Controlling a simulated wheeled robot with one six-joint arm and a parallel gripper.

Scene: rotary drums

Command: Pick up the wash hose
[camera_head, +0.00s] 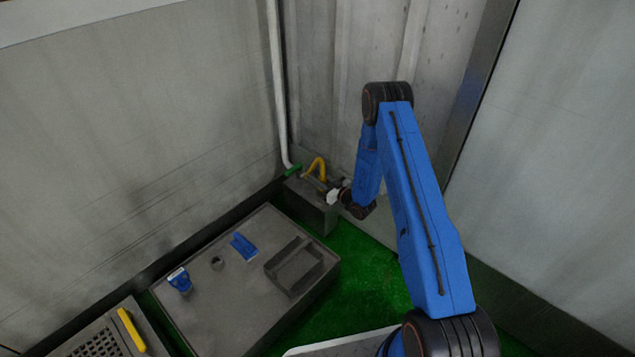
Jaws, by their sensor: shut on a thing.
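The yellow wash hose (317,165) shows as a small curved loop in the far corner, above a grey block (314,206). My blue arm reaches down to it from the right. My gripper (328,192) is at the hose's right end, above the block, and is shut on the hose. The fingertips are small and dark here, so the exact grip point is hard to make out. The hose's lower end is partly hidden by the gripper.
A grey platform (210,314) holds a blue-and-white item (180,280), a blue piece (244,246) and a raised frame (294,265). A yellow bar (131,330) lies on a perforated box at lower left. A white pipe (278,85) runs down the corner. Green floor (365,265) is open right of the platform.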

